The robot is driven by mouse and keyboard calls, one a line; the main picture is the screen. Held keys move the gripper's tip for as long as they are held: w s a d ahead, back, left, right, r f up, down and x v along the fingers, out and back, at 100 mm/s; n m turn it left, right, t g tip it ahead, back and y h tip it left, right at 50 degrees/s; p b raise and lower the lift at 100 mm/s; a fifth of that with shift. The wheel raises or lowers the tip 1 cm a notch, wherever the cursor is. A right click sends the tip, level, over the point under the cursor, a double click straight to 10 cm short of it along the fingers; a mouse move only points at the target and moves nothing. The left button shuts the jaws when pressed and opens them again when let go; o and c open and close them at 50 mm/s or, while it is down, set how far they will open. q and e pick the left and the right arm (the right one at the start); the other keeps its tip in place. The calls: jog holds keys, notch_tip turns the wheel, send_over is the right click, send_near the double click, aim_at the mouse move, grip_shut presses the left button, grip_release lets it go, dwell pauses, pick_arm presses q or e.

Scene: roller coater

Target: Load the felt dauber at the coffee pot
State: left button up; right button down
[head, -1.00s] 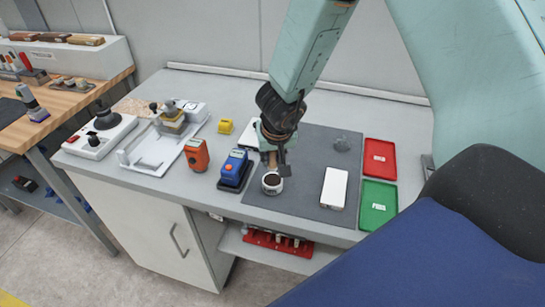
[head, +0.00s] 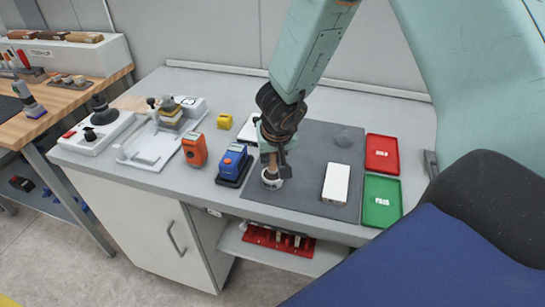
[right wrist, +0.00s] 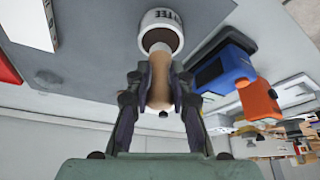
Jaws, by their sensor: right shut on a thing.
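The coffee pot (head: 272,184) is a small white round cup standing on the dark grey mat (head: 310,205). In the right wrist view the pot (right wrist: 160,14) shows part of its lettering and a dark inside. My right gripper (head: 272,160) is over the pot, shut on the felt dauber. The dauber's tan wooden handle (right wrist: 159,80) shows between the fingers in the right wrist view. Its far end reaches into the pot's mouth; whether the felt touches the dark contents is hidden. My left gripper is not in view.
A blue device (head: 233,162) stands close left of the pot, with an orange device (head: 195,150) beyond. A white block (head: 336,184) lies right on the mat. Red (head: 381,153) and green (head: 381,200) trays lie farther right. Mat between pot and block is clear.

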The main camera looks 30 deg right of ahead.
jog(key=shift+w+d+f, duration=0.1)
jog(key=shift+w, duration=0.05)
jog(key=shift+s, duration=0.2)
jog(key=shift+f, duration=0.15)
jog(key=shift+w+f, duration=0.15)
jog(key=shift+w, duration=0.05)
jog(key=shift+s+b, duration=0.15)
jog(key=shift+b, duration=0.15)
jog(key=shift+f, duration=0.15)
dwell(0.5)
